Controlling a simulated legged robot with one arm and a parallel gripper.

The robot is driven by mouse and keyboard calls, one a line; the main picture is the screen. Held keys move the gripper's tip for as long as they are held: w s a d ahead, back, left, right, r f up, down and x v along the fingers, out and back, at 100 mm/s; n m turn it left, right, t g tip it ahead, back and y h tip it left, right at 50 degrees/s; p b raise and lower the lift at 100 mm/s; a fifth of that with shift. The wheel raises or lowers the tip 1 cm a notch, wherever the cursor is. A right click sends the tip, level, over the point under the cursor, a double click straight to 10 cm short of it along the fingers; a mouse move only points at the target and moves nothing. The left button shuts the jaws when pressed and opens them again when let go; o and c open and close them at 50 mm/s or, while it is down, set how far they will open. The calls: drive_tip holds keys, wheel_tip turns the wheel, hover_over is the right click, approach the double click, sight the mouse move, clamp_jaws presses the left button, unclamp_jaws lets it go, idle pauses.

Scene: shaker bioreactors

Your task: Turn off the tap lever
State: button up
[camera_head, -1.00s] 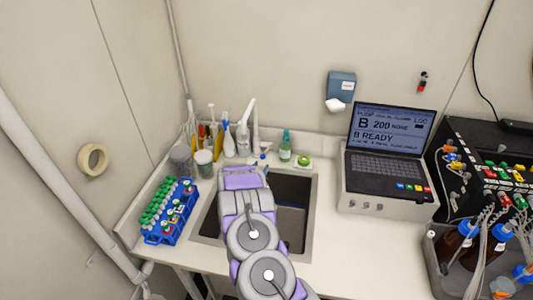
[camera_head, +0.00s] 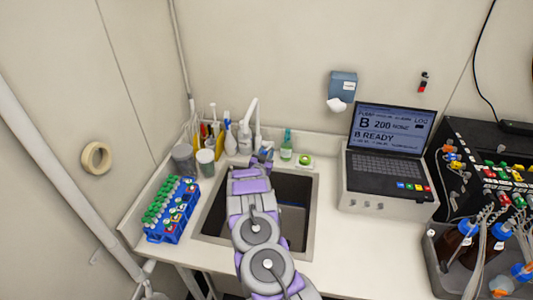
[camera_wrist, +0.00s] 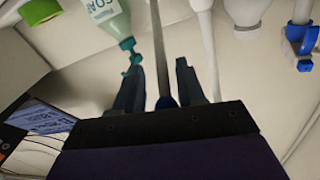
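The tap (camera_head: 257,132) stands at the back edge of the sink; its white pipe (camera_wrist: 205,40) also shows in the wrist view. A thin grey rod with a dark blue end (camera_wrist: 167,101), which looks like the tap lever, runs between my fingers in the wrist view. My gripper (camera_head: 262,158) is at the foot of the tap, above the back rim of the sink. In the wrist view my gripper (camera_wrist: 158,80) is open, with one finger on each side of the rod and gaps visible. I cannot tell whether either finger touches it.
A soap bottle (camera_head: 286,146) stands close to the right of my gripper, with a green-topped item (camera_head: 305,160) beside it. White bottles (camera_head: 244,138) and jars (camera_head: 205,163) stand left. The sink (camera_head: 290,205) lies below my arm. A laptop-like device (camera_head: 388,155) stands right.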

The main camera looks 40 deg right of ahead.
drive_tip(key=shift+a+r, duration=0.2)
drive_tip(key=shift+a, duration=0.15)
drive_tip(key=shift+c, duration=0.3)
drive_tip(key=shift+d+f, duration=0.2)
drive_tip(key=shift+d, duration=0.2)
clamp_jaws()
